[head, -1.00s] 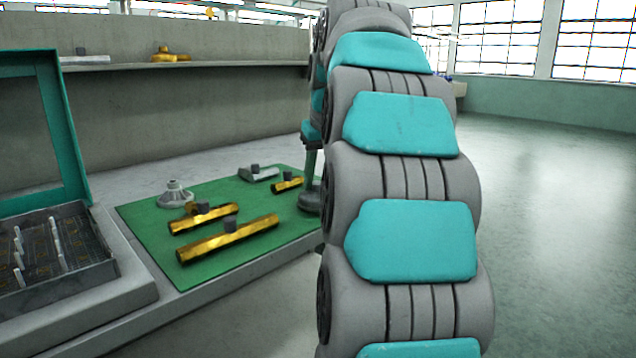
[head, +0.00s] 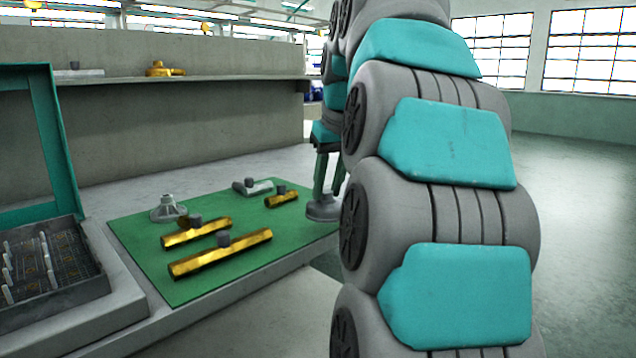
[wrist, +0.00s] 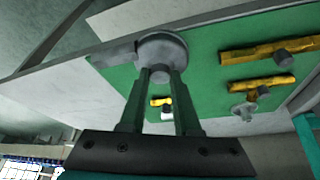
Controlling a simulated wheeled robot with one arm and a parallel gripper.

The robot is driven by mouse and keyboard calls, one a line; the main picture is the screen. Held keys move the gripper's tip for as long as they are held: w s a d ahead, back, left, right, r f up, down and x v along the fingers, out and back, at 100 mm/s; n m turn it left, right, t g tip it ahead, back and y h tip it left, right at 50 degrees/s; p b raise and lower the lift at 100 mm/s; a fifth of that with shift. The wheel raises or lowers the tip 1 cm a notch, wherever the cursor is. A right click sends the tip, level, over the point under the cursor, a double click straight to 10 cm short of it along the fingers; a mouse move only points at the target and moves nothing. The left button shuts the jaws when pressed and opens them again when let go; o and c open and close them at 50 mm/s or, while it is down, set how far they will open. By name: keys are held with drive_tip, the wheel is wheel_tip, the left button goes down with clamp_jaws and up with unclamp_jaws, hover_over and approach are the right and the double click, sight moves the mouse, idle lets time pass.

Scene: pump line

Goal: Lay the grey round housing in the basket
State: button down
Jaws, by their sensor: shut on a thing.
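My gripper (head: 327,172) points down at the right end of the green mat. It is shut on the grey round housing (head: 323,208), a wide disc with a narrower top. In the wrist view both fingers (wrist: 160,82) close on the top of the housing (wrist: 163,46), and a grey stub appears to reach left from it. I cannot tell whether the housing touches the mat or hangs just above it. A dark open box (head: 92,286) with white pegs inside and a raised teal lid frame stands at the left; I cannot tell whether it is the basket.
On the green mat (head: 205,285) lie two long brass pipes (head: 222,254) (head: 198,232), a short brass piece (head: 282,199), a grey bar piece (head: 252,187) and a grey conical flange (head: 168,208). A long shelf (head: 215,79) runs behind. Open floor (head: 590,200) lies right.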

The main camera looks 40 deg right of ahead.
drive_tip(key=s+a+r, duration=0.1)
drive_tip(key=s+a, duration=0.1)
drive_tip(key=s, duration=0.7)
drive_tip(key=shift+s, duration=0.4)
